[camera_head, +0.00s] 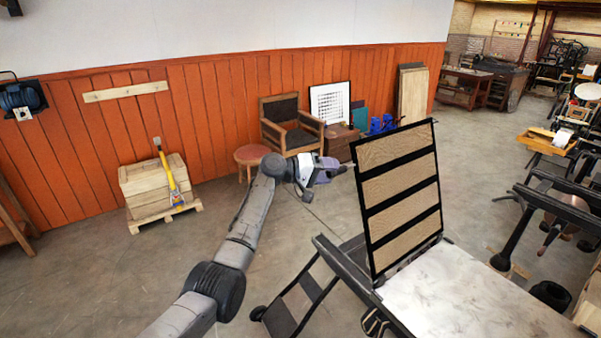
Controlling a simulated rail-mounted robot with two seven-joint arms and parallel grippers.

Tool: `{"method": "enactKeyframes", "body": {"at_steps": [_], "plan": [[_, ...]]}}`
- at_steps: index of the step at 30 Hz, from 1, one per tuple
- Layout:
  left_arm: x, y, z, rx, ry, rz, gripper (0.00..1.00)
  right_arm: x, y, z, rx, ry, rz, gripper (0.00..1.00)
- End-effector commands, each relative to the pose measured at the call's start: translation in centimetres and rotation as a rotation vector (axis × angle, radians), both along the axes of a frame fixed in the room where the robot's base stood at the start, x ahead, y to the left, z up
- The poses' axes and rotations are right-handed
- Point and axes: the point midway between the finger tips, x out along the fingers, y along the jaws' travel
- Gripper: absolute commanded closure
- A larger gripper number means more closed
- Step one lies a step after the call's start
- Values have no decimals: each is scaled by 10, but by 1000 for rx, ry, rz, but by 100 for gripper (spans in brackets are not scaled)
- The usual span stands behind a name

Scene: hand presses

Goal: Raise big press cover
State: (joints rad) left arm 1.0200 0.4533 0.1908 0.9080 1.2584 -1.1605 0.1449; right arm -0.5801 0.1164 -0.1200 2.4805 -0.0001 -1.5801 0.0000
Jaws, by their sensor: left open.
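The big press cover (396,186) is a black frame with tan panels between dark crossbars. It stands nearly upright, leaning slightly, at the left end of the pale press bed (470,298). My left arm reaches up from the bottom. My left gripper (338,171) is open and empty, just left of the cover's upper left edge and apart from it in the picture. Its fingers are small here, and I cannot tell its exact distance from the cover. My right gripper is not in view.
A dark frame (300,298) slants down left of the press bed. More black press parts (560,205) stand at the right. A wooden chair (292,125), a round stool (252,155) and a crate on a pallet (150,190) stand along the orange wall. Grey floor lies open between.

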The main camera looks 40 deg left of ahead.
Motion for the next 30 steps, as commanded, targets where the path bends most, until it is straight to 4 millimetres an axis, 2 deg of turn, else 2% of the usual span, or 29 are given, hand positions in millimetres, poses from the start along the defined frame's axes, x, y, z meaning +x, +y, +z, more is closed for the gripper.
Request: {"method": "enactKeyframes", "body": {"at_steps": [6, 15, 21, 30], "plan": [[-38, 26, 4, 3, -1, 1, 47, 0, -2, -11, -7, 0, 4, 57], [-74, 49, 12, 2, 1, 0, 47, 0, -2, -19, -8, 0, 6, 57], [-84, 55, 14, 0, 2, 0, 47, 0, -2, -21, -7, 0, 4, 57], [-86, 56, 15, 1, 2, -1, 47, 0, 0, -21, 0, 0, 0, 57]]}}
